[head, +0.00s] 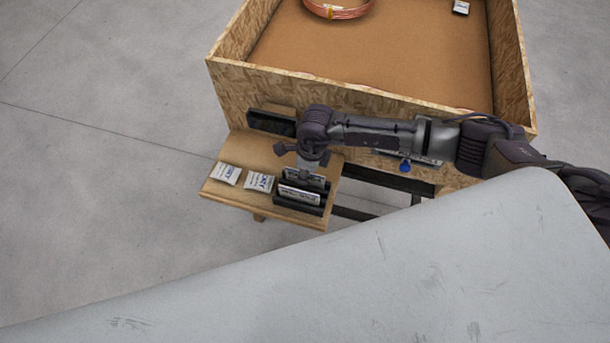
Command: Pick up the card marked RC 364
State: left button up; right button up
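A black card holder (303,205) stands on a small wooden shelf (222,192) at the crate's near left corner. A white card with dark print (299,194) sits in its front slot, and another card (318,181) shows behind it, partly hidden. The print is too small to read, so I cannot tell which is RC 364. My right gripper (305,174) comes in from the right and points down at the rear card, at its top edge. Whether its fingers grip that card is too small to tell. My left gripper is out of view.
Two white packets (259,181) (227,173) lie left of the holder. A black device (270,122) is at the crate wall behind. The wooden crate (340,97) holds a copper tube coil (337,11) and a small white packet (461,7). A blue knob (405,166) is right of the shelf.

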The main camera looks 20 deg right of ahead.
jog(key=shift+f, duration=0.3)
grip_shut()
